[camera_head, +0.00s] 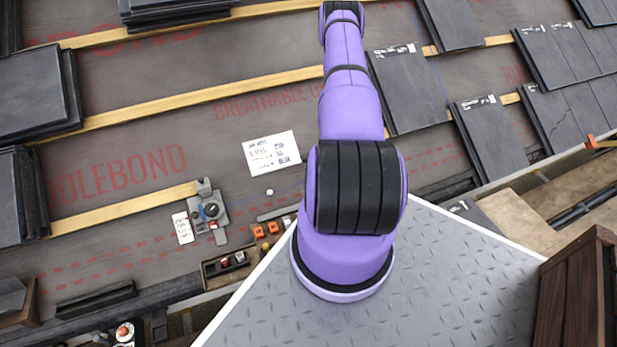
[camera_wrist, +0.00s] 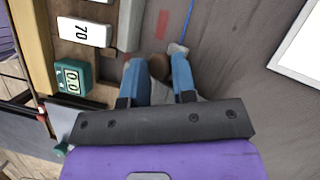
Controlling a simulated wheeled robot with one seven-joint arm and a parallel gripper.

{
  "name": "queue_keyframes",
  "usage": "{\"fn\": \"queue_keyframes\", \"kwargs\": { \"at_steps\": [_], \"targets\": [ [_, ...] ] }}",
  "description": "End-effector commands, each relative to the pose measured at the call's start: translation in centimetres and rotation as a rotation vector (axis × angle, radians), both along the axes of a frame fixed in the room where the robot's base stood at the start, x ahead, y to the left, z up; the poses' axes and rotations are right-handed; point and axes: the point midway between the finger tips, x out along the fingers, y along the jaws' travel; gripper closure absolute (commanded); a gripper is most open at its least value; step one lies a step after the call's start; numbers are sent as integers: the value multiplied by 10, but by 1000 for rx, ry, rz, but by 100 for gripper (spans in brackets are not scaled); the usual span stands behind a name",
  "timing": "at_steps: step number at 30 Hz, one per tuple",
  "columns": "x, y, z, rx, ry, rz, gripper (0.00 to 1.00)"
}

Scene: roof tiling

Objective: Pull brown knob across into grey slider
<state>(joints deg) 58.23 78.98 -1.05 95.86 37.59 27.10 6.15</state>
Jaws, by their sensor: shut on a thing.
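My gripper (camera_wrist: 157,62) shows in the wrist view with its two blue fingers close around a small brown knob (camera_wrist: 158,67). It is shut on the knob, and the fingers hide part of it. A grey block (camera_wrist: 130,25) lies just up and left of the fingertips, along the edge of a wooden board. It may be the grey slider, but I cannot tell for sure. Grey material also shows behind the fingers, mostly hidden. In the head view my arm reaches to the top edge, and the gripper and knob are out of sight.
A white label marked 70 (camera_wrist: 84,31) and a green gauge reading 0.0 (camera_wrist: 73,77) sit left of the fingers. A white-framed panel (camera_wrist: 302,50) lies at right. In the head view, slate stacks (camera_head: 36,92) and wooden battens (camera_head: 190,98) cover the roof.

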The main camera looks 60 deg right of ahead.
Motion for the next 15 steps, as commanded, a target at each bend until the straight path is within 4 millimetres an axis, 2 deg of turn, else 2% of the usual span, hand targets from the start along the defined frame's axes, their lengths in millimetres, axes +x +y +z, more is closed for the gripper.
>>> {"fn": "queue_keyframes", "kwargs": {
  "at_steps": [13,14,15],
  "targets": [
    [-4,-6,-1,-7,2,-1,100],
    [-4,-7,-1,-7,2,-2,70],
    [-4,-7,-1,-7,2,-2,61]
  ]
}}
